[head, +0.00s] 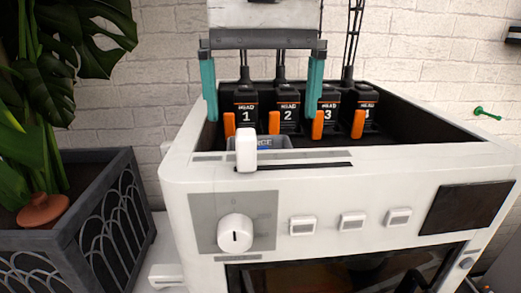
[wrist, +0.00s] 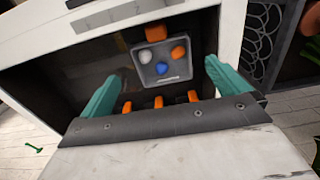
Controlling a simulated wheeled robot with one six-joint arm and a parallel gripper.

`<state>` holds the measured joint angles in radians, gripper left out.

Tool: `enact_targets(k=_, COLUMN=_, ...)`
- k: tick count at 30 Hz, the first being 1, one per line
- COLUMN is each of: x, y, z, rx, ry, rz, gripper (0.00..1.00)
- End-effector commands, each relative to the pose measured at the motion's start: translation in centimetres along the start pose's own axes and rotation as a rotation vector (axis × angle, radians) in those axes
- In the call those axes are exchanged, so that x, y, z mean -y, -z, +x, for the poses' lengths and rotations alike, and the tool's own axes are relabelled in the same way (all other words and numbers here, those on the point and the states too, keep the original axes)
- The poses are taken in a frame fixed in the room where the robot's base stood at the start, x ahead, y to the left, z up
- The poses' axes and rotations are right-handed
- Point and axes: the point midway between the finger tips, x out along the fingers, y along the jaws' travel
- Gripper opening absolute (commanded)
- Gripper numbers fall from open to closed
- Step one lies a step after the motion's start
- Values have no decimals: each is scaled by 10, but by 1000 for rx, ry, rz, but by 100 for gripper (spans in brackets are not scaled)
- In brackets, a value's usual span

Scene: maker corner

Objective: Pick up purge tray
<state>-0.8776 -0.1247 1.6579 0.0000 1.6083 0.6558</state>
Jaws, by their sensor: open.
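The purge tray (wrist: 161,77) is a small grey square tray holding white, orange and blue blobs. In the wrist view it lies in the dark printer well, with an orange block at its far edge. In the head view the tray (head: 284,142) sits behind the printer's front rim, its label partly hidden by a white slider knob. My gripper (head: 262,118) has teal fingers and is open and empty, spread above the well in front of the print heads. In the wrist view my gripper (wrist: 163,70) has its fingers on either side of the tray, apart from it.
Several numbered black print heads (head: 287,110) with orange levers stand behind the tray. The white slider knob (head: 246,150) rises at the printer's front rim (head: 400,158). A plant in a dark planter (head: 105,215) stands at left. The well's right side is clear.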

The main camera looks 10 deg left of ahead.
Motion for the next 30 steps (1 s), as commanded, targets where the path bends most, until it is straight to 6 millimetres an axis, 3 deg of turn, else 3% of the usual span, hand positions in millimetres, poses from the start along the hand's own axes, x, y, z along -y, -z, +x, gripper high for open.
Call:
enact_targets(k=18, x=8, y=-12, z=73, rx=1, ry=-1, rz=-17, gripper=100)
enact_targets(k=26, x=7, y=-12, z=76, rx=0, ry=0, rz=-15, gripper=100)
enact_targets(k=30, x=7, y=-12, z=76, rx=0, ry=0, rz=-14, gripper=67)
